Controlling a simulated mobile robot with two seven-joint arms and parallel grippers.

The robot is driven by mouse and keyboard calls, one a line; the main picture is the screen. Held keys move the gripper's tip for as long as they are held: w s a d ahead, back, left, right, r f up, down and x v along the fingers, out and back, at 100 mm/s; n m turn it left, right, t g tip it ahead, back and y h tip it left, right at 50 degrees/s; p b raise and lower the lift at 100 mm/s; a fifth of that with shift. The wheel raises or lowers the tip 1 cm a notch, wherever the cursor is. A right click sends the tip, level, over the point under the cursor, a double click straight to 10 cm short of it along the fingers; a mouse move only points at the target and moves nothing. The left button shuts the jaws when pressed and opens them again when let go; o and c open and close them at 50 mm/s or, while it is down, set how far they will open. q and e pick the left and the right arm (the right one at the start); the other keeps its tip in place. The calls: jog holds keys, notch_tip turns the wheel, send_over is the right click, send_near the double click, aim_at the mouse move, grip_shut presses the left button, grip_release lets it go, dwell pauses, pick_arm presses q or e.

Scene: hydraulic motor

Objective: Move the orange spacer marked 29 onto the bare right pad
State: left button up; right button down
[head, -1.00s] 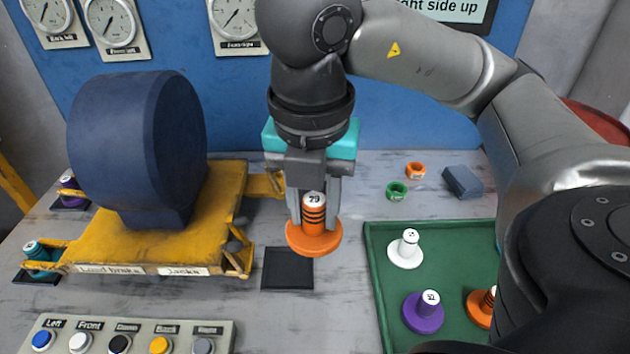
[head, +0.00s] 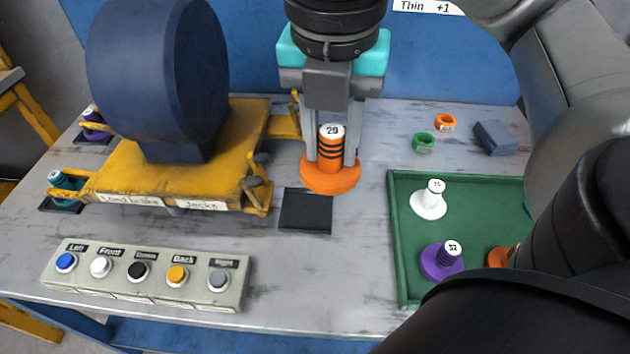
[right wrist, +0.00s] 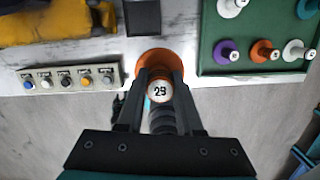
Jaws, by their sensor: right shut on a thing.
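The orange spacer marked 29 (head: 330,178) has a wide flange, dark rings and a white numbered cap. My right gripper (head: 333,160) is shut on its upright body and holds it upright, apparently above the table. The right wrist view also shows its orange flange (right wrist: 152,62) between the fingers. The bare black pad (head: 305,211) lies on the table to the right of the yellow cradle's front corner. In the head picture the spacer appears up and to the right of this pad. The pad also shows in the right wrist view (right wrist: 143,18). My left gripper is not in view.
The yellow cradle (head: 150,185) carries a dark blue motor (head: 155,75). Teal (head: 66,186) and purple (head: 95,122) spacers stand at its left. A button box (head: 145,275) is in front. The green tray (head: 397,240) with several spacers lies right; small rings and a blue-grey block (head: 495,138) lie behind.

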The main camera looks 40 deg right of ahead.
jog(key=w+r+n+p, duration=0.1)
jog(key=w+n+p, duration=0.15)
jog(key=w, duration=0.25)
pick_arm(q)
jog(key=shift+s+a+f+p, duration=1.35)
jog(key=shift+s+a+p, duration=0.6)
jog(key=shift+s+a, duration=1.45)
pick_arm(e)
jog(key=n, duration=0.1)
send_over(307, 208)
jog(key=shift+f, duration=0.65)
jog(key=f+b, duration=0.3)
jog(key=f, duration=0.4)
jog(key=f+b, duration=0.3)
jog(key=f, duration=0.5)
jog(key=shift+s+a+f, duration=0.15)
jog(key=shift+s+f, duration=0.05)
jog(key=shift+f, duration=0.6)
notch_tip(307, 208, down, 3)
jog(key=shift+r+b, duration=0.15)
jog(key=shift+b, duration=0.55)
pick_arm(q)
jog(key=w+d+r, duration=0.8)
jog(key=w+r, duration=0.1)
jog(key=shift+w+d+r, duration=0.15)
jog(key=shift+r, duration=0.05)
pick_arm(e)
jog(key=shift+f, duration=0.3)
